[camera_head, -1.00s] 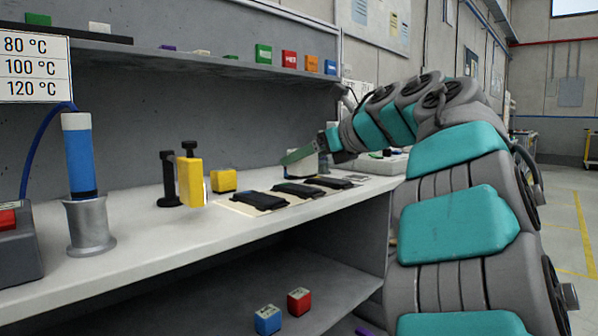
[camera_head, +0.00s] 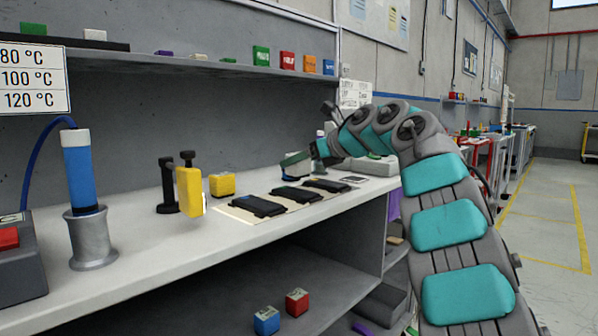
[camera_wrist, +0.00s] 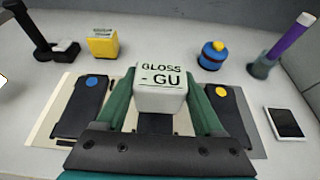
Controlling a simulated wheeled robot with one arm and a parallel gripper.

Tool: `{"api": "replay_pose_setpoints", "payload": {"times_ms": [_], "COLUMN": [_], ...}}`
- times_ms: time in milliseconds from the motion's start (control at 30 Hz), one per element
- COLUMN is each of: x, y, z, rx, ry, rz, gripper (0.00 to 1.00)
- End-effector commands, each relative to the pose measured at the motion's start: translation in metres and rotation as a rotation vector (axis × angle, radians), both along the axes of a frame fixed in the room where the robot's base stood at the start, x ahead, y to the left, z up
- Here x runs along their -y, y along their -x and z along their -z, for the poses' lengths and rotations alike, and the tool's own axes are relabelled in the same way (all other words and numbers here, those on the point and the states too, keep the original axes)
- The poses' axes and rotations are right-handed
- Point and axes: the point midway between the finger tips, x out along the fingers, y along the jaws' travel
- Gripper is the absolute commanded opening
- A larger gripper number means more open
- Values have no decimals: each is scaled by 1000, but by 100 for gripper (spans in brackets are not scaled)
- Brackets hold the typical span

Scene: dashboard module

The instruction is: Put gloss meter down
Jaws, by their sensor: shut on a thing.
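The gloss meter (camera_wrist: 161,88) is a white block marked "GLOSS - GU" in the wrist view. My gripper (camera_wrist: 165,105) is shut on it, with a green finger on each side. The gripper hangs over the middle of a row of dark panels; its height above them is hard to judge. A panel with a blue dot (camera_wrist: 82,110) lies to the left and one with a yellow dot (camera_wrist: 225,115) to the right. The middle panel is mostly hidden.
A yellow block (camera_wrist: 103,43), a blue jar with a yellow knob (camera_wrist: 212,54), a holder with a purple rod (camera_wrist: 285,47) and a flat dark-screened device (camera_wrist: 286,124) surround the panels. A yellow tool on a black stand (camera_head: 190,190) is nearer.

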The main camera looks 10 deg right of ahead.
Motion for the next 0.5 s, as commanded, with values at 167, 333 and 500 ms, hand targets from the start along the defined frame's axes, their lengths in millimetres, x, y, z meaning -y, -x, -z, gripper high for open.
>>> {"api": "replay_pose_setpoints", "payload": {"times_ms": [167,333,500], "x": [-1,0,0], "y": [0,-1,0], "z": [14,31,35], "rx": [0,-1,2], "ry": [0,-1,0], "rz": [1,1,0], "gripper": [5,5,5]}}
